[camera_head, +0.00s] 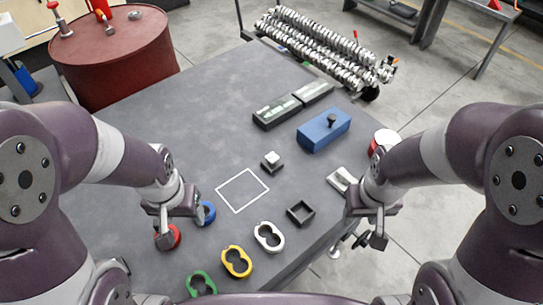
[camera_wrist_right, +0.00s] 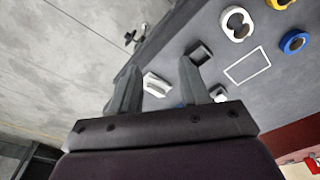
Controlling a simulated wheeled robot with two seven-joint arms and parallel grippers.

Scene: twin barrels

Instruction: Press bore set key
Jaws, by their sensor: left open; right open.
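A small key with a white cap on a dark square base (camera_head: 272,160) stands near the middle of the grey table, just beyond a white outlined square (camera_head: 242,190). Which part is the bore set key is not labelled legibly. The key's base shows partly behind a finger in the right wrist view (camera_wrist_right: 217,92). My left gripper (camera_head: 166,228) is open and empty above the red and blue rings at the table's left. My right gripper (camera_head: 368,240) is open and empty off the table's right edge; its fingers also show in the right wrist view (camera_wrist_right: 158,68). Neither touches the key.
A blue block with a black knob (camera_head: 324,128), dark green-labelled boxes (camera_head: 277,112), a white pad (camera_head: 341,179) and an open black square frame (camera_head: 300,213) stand around the key. Blue (camera_head: 207,212), yellow (camera_head: 236,262) and white (camera_head: 269,237) rings lie nearer. A red barrel (camera_head: 115,60) stands back left.

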